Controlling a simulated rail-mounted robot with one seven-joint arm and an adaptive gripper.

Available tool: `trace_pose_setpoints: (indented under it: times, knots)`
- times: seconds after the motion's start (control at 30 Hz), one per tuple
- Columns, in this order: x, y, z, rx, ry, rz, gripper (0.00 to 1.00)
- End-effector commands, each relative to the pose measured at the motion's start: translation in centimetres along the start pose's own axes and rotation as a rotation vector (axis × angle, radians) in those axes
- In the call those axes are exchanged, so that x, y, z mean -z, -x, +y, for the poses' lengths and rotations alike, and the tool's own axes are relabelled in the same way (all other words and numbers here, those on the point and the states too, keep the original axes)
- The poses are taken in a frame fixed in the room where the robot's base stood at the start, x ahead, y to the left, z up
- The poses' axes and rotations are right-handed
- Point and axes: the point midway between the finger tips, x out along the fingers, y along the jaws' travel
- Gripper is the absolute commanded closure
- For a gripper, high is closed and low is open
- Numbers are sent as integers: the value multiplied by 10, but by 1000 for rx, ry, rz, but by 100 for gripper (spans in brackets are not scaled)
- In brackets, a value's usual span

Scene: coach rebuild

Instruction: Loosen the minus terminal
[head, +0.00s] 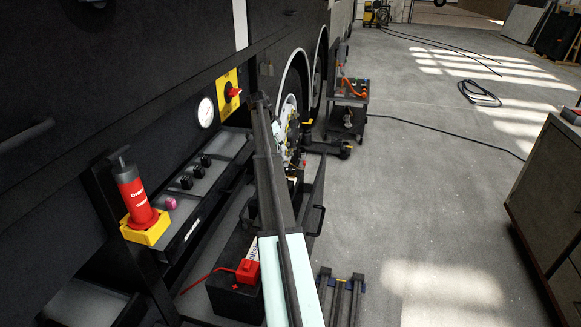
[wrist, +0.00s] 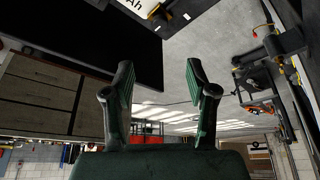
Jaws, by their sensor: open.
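A black battery (head: 232,300) sits in the open lower bay of the coach, with a red terminal cover (head: 247,271) and a red cable on its near part. My arm crosses in front of the battery in the head view, and I cannot make out the minus terminal there. In the wrist view a white label (wrist: 130,4) ending in "Ah" shows at the top edge, beside small yellow and red parts too small to identify. My gripper (wrist: 160,76) is open and empty, its two dark green fingers wide apart. I cannot pick out its fingertips in the head view.
A red bottle (head: 134,194) stands in a yellow holder by the bay. A red and yellow switch (head: 231,91) and a round gauge (head: 205,112) are on the coach side. A tool trolley (head: 349,105) stands farther back. A cabinet (head: 555,190) is at right; the floor between is mostly clear.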

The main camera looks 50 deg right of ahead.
Motion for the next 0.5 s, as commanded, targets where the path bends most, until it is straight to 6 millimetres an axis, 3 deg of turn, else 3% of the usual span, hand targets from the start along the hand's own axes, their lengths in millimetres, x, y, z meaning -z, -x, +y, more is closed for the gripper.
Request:
trace_pose_setpoints:
  times: [0.5]
  knots:
    - [1,-100,0,-2,0,-1,43]
